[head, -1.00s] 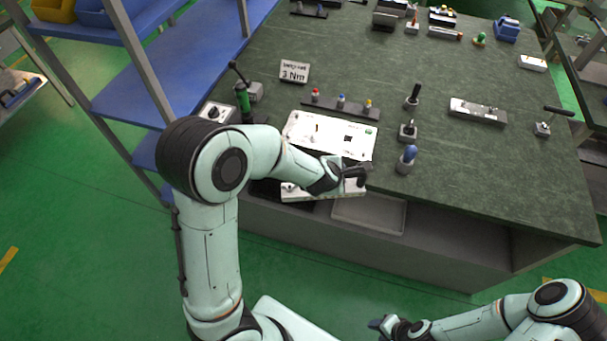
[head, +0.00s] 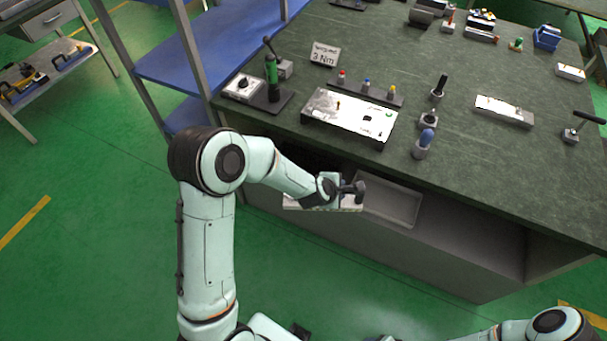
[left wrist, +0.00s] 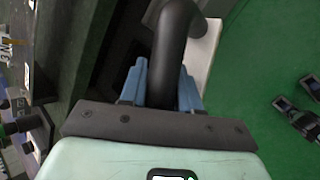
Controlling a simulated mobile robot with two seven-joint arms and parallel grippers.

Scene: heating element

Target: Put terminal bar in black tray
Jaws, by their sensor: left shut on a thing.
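A pale bar with a black curved handle, which I take to be the terminal bar (head: 295,203), hangs in front of the bench's lower shelf. My left gripper (head: 338,188) is shut on its handle. In the left wrist view the black handle (left wrist: 178,50) stands between the blue fingertips, and part of the pale bar (left wrist: 205,50) shows behind it. The black tray is not clearly seen; the dark shelf space behind my left arm may hold it. My right gripper (left wrist: 297,94) shows apart and empty at the right of the left wrist view, its fingers spread.
A grey tray (head: 412,222) sits on the lower shelf, right of the held bar. Above, the bench top (head: 460,160) carries a white plate fixture (head: 345,115), a green tool (head: 272,80) and a blue-handled tool (head: 422,142). A blue shelf rack (head: 170,65) stands left. The floor in front is clear.

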